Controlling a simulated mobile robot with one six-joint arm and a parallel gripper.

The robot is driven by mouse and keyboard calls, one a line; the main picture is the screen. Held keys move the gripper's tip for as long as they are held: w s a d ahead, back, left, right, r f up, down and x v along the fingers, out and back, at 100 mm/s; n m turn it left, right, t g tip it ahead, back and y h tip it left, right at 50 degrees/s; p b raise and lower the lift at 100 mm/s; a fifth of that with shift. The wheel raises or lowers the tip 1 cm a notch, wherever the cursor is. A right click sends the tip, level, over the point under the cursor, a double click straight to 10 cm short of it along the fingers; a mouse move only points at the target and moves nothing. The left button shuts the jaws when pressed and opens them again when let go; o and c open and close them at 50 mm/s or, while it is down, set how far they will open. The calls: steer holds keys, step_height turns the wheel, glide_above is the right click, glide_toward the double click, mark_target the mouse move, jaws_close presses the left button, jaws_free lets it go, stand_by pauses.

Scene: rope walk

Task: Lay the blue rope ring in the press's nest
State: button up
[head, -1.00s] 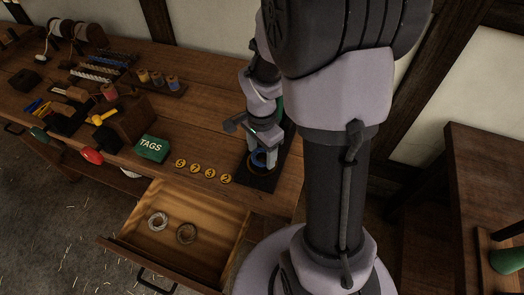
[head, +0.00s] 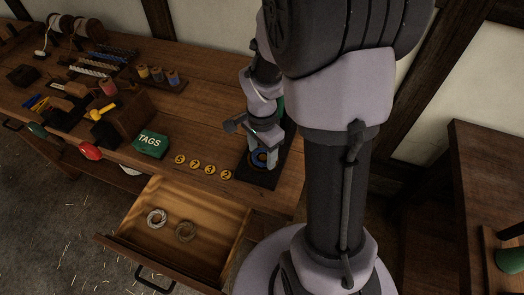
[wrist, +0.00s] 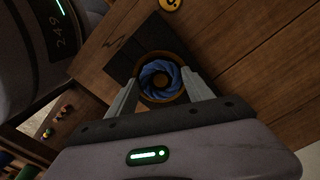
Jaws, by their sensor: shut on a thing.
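The blue rope ring (wrist: 160,80) is a twisted blue loop with an open middle. In the wrist view it lies between the two fingers of my gripper (wrist: 162,77), which is shut on it. The brown round nest (wrist: 148,96) shows around and under the ring. I cannot tell whether the ring rests on its floor. In the head view the ring (head: 258,158) is a small blue patch below my gripper (head: 261,153). The press's dark base (head: 262,178) stands at the bench's right end; my arm hides much of the press.
Several yellow number discs (head: 195,163) and a green TAGS box (head: 151,144) lie left of the press.

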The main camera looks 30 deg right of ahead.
steer(key=o, duration=1.4)
step_height(320, 180, up, 17)
steer(key=p, duration=0.7)
steer(key=shift+r, duration=0.2)
